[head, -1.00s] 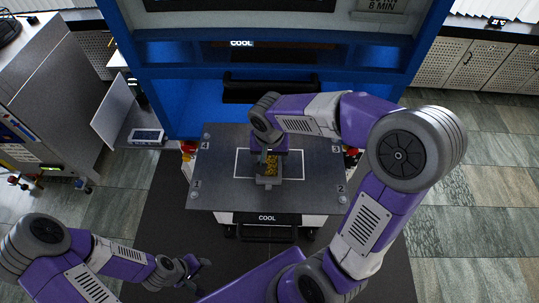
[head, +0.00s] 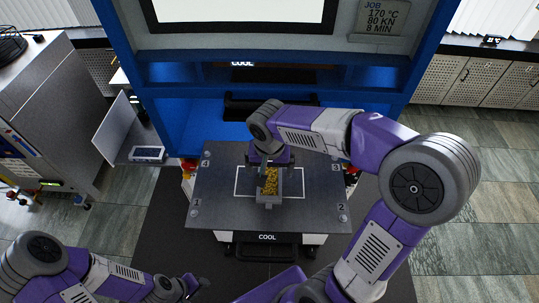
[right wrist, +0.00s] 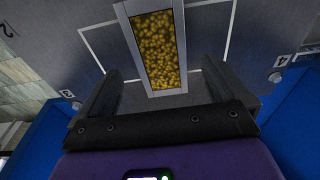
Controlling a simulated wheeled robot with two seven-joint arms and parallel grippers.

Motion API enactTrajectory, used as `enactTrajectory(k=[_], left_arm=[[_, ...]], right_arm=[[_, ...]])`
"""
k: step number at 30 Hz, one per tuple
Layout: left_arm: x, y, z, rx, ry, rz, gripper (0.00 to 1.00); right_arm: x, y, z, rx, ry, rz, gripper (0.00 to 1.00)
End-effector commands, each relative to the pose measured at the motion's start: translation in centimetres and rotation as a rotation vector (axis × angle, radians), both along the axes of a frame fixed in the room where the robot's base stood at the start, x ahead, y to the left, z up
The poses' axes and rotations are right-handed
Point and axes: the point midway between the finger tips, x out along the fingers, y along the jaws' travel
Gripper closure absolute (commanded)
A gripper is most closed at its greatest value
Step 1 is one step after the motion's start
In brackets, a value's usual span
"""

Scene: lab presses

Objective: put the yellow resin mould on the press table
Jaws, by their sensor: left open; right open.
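The yellow resin mould is a grey open tray filled with yellow granules (head: 270,184). It rests on the dark press table (head: 215,205), around the middle of the white outline, and its front end seems to overlap the outline's front line. In the right wrist view the mould (right wrist: 157,48) lies just ahead of the fingers, its far end cut off. My right gripper (head: 270,162) is open at the mould's rear end, its fingers (right wrist: 160,88) spread wider than the tray and apart from it. My left gripper (head: 193,286) is open and empty at lower left, away from the table.
The blue press frame (head: 175,120) stands behind the table, with a dark bar (head: 270,104) across its opening. A side shelf with a small white device (head: 147,153) stands at left. The corners of the table are numbered and clear.

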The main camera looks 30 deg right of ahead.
Motion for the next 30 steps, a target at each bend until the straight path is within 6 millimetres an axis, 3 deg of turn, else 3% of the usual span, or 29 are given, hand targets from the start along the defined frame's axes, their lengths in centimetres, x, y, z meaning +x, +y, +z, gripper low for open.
enactTrajectory(k=[6,12,30], left_arm=[[0.0,0.0,0.3,0.000,0.000,0.000,0.57],[0.0,0.0,0.4,0.000,0.000,0.000,0.57],[0.0,0.0,0.4,0.000,0.000,0.000,0.57]], right_arm=[[-0.4,0.3,4.9,0.001,-0.006,0.000,0.00],[-0.7,0.5,7.6,0.000,-0.003,0.002,0.00],[-0.8,0.5,8.2,0.000,0.000,0.001,0.00]])
